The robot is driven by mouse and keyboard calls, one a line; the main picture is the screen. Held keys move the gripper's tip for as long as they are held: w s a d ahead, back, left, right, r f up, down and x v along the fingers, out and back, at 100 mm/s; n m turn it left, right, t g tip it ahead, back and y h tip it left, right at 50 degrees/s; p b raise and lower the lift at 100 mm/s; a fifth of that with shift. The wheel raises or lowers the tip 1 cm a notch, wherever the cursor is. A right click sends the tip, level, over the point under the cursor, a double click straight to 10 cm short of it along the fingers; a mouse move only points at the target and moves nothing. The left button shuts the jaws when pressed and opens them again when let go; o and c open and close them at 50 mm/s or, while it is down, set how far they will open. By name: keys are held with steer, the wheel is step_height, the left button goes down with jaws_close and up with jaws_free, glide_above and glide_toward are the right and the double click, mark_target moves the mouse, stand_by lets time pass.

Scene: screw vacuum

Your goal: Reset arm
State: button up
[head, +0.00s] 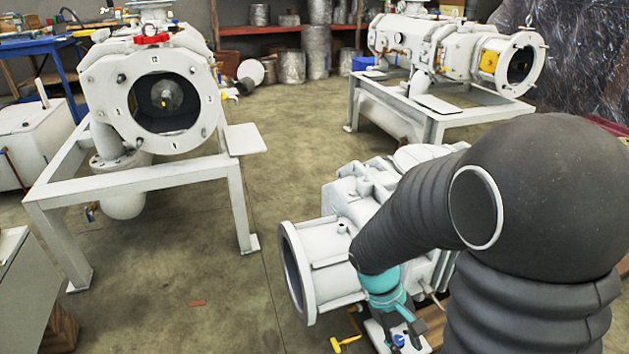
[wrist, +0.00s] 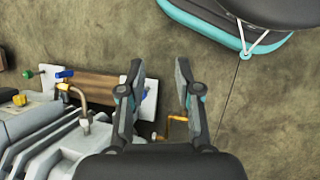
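My arm, in a black ribbed sleeve, reaches from the right of the head view down to its teal wrist. My gripper (head: 405,328) points down beside the near white vacuum pump (head: 325,270), partly in front of it. In the wrist view my gripper (wrist: 157,82) has its two fingers apart with nothing between them. The pump's grey ribbed body (wrist: 40,140) fills the lower left there, and the floor shows beyond the fingers.
A brass pipe (wrist: 80,105) and a white bracket plate (wrist: 137,98) lie close to the left finger. A yellow-handled valve (head: 347,343) is low by the pump. Two more pumps stand on white frames (head: 140,178) behind. Open floor (head: 190,250) lies to the left.

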steer(key=s+a+r+m+t+y+p, duration=0.1)
steer(key=s+r+m+t+y+p, duration=0.1)
steer(key=r, duration=1)
steer(key=s+a+r+m+t+y+p, duration=0.1)
steer(key=s+r+m+t+y+p, duration=0.1)
steer(key=r+t, duration=0.5)
step_height(320, 180, up, 6)
steer(key=shift+s+a+m+p, duration=0.2)
steer(key=shift+s+m+p, duration=0.35)
steer(key=shift+s, duration=0.4)
